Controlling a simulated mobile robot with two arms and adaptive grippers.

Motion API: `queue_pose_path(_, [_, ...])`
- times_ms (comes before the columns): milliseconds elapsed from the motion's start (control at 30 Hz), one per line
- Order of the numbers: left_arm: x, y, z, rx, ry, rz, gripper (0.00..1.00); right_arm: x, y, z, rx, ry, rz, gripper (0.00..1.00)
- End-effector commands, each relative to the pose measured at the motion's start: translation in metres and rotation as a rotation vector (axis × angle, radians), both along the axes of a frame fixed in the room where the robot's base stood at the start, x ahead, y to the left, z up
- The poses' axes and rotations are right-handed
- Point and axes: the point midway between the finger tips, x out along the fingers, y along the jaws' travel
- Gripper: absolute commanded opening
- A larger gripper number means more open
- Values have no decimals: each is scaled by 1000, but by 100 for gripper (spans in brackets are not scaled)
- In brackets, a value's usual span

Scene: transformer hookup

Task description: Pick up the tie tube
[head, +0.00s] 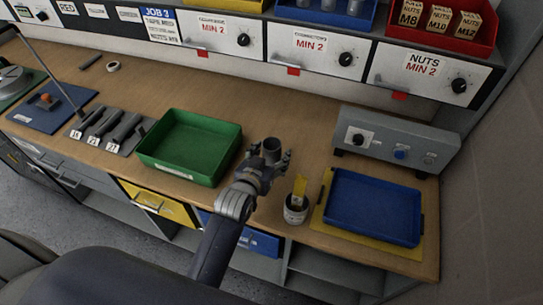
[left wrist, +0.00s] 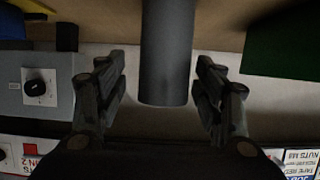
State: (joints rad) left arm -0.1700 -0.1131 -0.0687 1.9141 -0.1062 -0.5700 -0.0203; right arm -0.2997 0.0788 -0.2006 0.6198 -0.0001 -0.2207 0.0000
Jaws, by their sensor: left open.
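The tie tube looks to be the dark grey upright cylinder (head: 271,146) on the bench, between the green tray and the grey control box. In the left wrist view the dark cylinder (left wrist: 166,55) comes in from the top edge, and its end lies between the two fingers. My left gripper (head: 268,164) is open, with its fingers on either side of the tube. In the left wrist view (left wrist: 162,92) gaps show between the tube and both fingers. The tube's lower part is hidden behind the gripper in the head view. My right gripper is not in view.
A green tray (head: 151,159) is left of the gripper. A pot with a yellow item (head: 296,212) stands close on the right, beside a blue tray (head: 373,207). A grey control box (head: 398,140) stands behind. Labelled drawers (head: 315,52) line the back.

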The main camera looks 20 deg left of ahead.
Motion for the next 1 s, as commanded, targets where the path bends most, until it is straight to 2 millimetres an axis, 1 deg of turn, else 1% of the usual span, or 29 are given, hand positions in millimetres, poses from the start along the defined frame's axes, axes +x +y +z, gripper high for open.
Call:
queue_pose_path(33, [6,0,-2,-1,1,0,62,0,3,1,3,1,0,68])
queue_pose_path(100, [11,0,-3,-1,0,0,62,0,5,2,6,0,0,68])
queue_pose_path(267, [18,0,-5,0,0,0,62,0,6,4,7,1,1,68])
queue_pose_path(467, [43,4,-11,1,2,0,62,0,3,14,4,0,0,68])
queue_pose_path(600, [56,3,-19,0,2,1,62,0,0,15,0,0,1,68])
queue_pose_path(733, [62,3,-22,-1,1,1,62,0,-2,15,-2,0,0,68])
queue_pose_path(967, [62,3,-23,-1,1,1,62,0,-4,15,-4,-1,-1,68])
queue_pose_path(1000, [62,3,-23,-1,1,1,53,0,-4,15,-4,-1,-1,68])
